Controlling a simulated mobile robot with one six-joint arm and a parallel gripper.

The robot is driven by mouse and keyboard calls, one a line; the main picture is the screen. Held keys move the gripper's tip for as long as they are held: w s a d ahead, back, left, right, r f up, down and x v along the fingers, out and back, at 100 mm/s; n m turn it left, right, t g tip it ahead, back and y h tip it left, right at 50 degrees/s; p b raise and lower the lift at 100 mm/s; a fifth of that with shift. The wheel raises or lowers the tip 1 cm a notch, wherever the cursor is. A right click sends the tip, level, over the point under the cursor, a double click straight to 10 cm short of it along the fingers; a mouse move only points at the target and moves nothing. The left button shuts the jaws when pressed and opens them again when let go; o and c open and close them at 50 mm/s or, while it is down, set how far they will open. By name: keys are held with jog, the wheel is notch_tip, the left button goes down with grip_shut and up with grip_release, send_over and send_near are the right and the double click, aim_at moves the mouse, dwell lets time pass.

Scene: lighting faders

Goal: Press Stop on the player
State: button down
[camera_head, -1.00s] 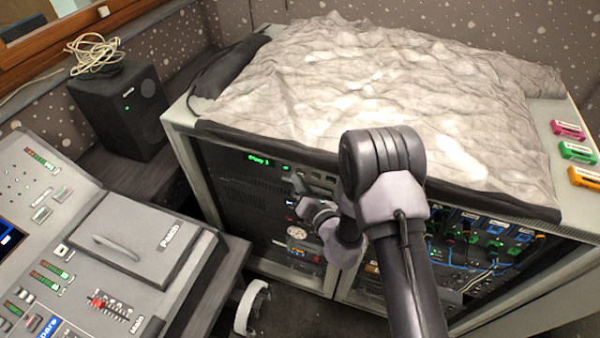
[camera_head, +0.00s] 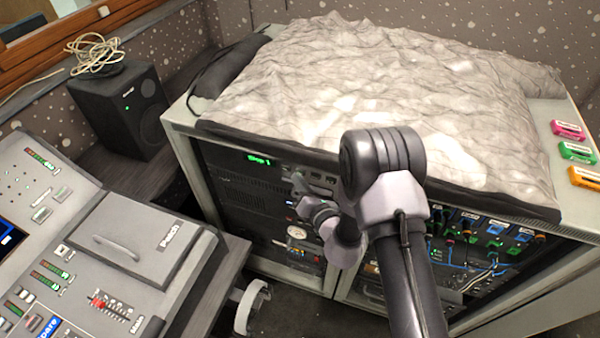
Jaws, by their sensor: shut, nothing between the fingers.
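The player (camera_head: 233,153) is the top unit in the left rack bay, with a green lit display (camera_head: 259,159). The small text looks like "Stop 1". A row of small grey buttons (camera_head: 317,176) runs to the right of the display. My gripper (camera_head: 296,178) is shut and empty, with its tips at the player's front near the left end of that row. The tips and wrist hide part of the front, so I cannot tell which button they cover or whether they touch it.
A crumpled grey cover (camera_head: 360,90) lies on the rack top. Coloured cassettes (camera_head: 577,152) sit at its right end. A patch panel with cables (camera_head: 480,245) fills the right bay. A mixing desk (camera_head: 140,250) stands at left, a black speaker (camera_head: 122,110) behind it.

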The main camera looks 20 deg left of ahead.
jog(key=shift+s, duration=0.5)
jog(key=shift+s+a, duration=0.2)
jog(key=shift+s, duration=2.3)
